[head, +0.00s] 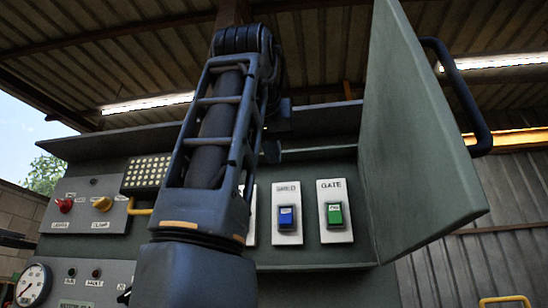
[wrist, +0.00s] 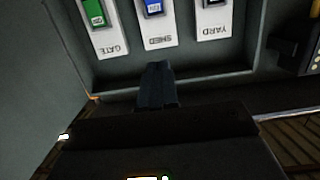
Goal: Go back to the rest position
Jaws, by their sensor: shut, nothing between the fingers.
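My gripper (wrist: 157,70) shows in the wrist view with its dark fingers together and nothing between them. It is in front of the recessed switch panel, and its tips are just below the blue switch plate in that picture. I cannot tell the distance to the panel. In the head view my arm rises through the middle, and my gripper is mostly hidden behind it. The GATE plate with a green switch (head: 335,213) and the SHED plate with a blue switch (head: 286,217) are right of my arm. The YARD plate (wrist: 214,18) shows upside down in the wrist view.
An open cabinet door (head: 415,140) with a dark handle (head: 465,100) stands out on the right. A roof with lit lamps is overhead.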

